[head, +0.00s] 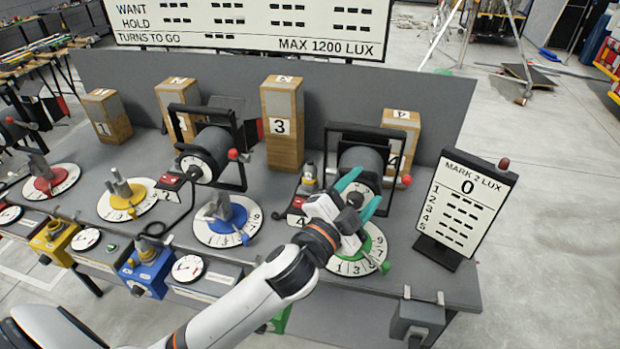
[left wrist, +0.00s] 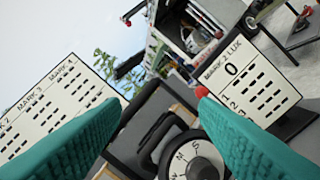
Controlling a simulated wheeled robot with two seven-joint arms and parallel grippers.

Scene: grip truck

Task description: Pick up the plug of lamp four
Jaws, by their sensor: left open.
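Lamp four (head: 362,158) is a black drum lamp in a black frame, beside a wooden post marked 4 (head: 401,124). A small red piece with a white 4 tag (head: 297,217) lies left of the green dial and looks like its plug. My left gripper (head: 360,193) is open and empty, with teal fingers in front of the lamp's round face, to the right of the red piece and apart from it. In the left wrist view the fingers (left wrist: 160,103) are spread, with the lamp's white dial (left wrist: 197,164) low between them. The plug cannot be made out there.
A green-based dial (head: 358,252) lies under my left gripper. A small brass-topped post (head: 309,178) stands behind the red piece. A blue-based dial (head: 228,222) is to the left. The Mark 2 Lux board (head: 466,200) stands at the right. A tall wooden post marked 3 (head: 282,125) is behind.

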